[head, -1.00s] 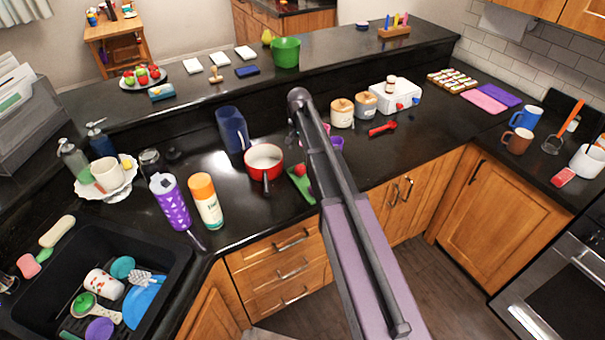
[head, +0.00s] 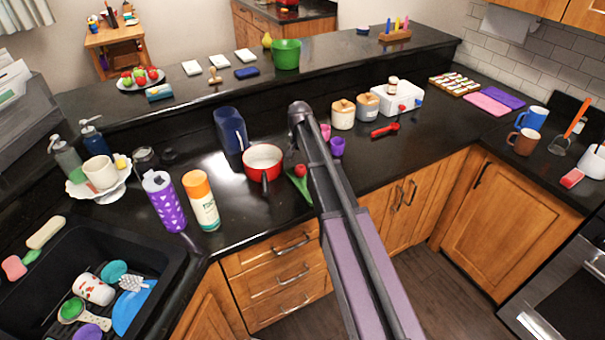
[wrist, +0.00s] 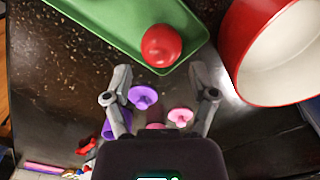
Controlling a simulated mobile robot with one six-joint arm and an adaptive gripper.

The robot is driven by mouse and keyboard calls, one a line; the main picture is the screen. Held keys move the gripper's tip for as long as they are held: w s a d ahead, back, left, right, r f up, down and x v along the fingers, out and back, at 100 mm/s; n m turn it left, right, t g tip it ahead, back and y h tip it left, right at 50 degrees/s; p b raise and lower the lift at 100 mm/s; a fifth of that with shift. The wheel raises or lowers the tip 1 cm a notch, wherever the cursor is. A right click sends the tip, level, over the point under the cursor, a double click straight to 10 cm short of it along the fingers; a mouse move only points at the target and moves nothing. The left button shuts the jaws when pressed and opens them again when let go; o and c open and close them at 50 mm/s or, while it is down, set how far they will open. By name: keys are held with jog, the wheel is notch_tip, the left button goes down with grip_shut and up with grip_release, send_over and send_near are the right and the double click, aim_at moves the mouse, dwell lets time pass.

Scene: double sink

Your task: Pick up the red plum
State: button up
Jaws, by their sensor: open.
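The red plum (head: 299,171) sits at one end of a narrow green tray (head: 303,187) on the dark counter, just right of the red pot (head: 264,160). In the wrist view the plum (wrist: 161,45) shows whole, on the tray (wrist: 105,18) near its edge. My gripper (wrist: 159,72) is open and empty, its two fingers spread on either side of the plum's line, with the tips just short of it in the picture.
The red pot (wrist: 270,50) is close to the right finger in the wrist view. A blue pitcher (head: 231,131) stands behind the pot.

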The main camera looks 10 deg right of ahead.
aim_at(301, 167)
jog(key=shift+f, duration=0.15)
jog(key=shift+f+b, duration=2.45)
jog(key=shift+b, duration=0.15)
jog(key=c, duration=0.8)
